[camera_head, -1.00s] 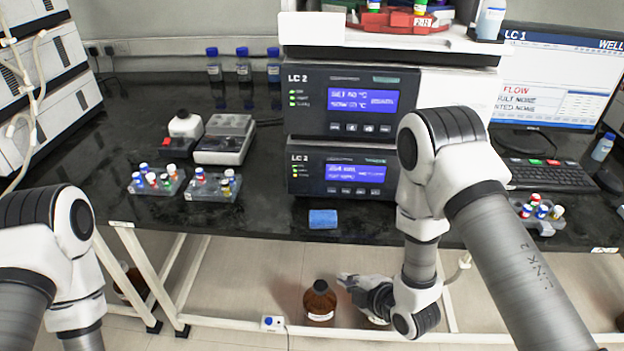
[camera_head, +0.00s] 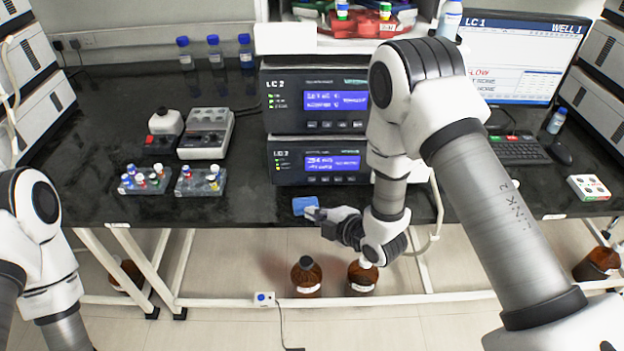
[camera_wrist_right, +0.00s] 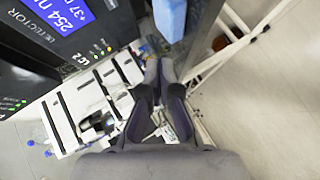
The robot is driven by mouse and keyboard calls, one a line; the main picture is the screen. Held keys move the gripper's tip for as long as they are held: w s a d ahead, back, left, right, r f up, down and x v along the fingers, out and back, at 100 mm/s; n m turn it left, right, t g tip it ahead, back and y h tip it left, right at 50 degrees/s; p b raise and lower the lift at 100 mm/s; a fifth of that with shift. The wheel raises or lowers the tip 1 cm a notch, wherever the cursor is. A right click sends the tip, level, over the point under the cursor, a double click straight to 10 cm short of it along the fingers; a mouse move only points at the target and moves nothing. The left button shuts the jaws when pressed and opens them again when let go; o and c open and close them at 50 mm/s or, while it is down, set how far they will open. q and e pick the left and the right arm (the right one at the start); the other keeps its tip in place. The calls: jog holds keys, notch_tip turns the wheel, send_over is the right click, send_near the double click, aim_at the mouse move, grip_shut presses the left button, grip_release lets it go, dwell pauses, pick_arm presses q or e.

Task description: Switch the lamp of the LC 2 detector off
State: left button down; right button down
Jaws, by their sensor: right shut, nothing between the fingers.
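The LC 2 detector (camera_head: 316,164) is the lower of two stacked dark modules on the bench in the head view. Its blue display is lit, with a row of small buttons below and small indicator lights at its left. In the right wrist view the detector (camera_wrist_right: 32,38) fills the upper left, its display reading 254. My right gripper (camera_head: 312,212) is shut and empty at the bench's front edge, below and in front of the detector. Its fingers (camera_wrist_right: 160,72) show in the wrist view. My left arm is at the left edge; its gripper is out of view.
A blue sponge (camera_head: 304,206) lies on the bench edge beside my right fingertips. The other LC 2 module (camera_head: 312,100) stands on the detector. Vial racks (camera_head: 146,182) sit to the left. Brown bottles (camera_head: 306,278) stand below the bench.

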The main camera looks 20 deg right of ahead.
send_near(304, 182)
jog(key=w+a+f, duration=0.2)
jog(key=w, duration=0.1)
jog(key=shift+a+f+b, duration=0.25)
jog(key=shift+b, duration=0.1)
jog(key=shift+w, duration=0.1)
dwell(0.9)
jog(key=shift+w+d, duration=0.1)
jog(key=shift+w, duration=0.25)
jog(key=shift+w+d, duration=0.1)
jog(key=shift+w, duration=0.3)
dwell(0.5)
jog(key=shift+s, duration=0.1)
jog(key=shift+s+a, duration=0.2)
jog(key=shift+s, duration=0.55)
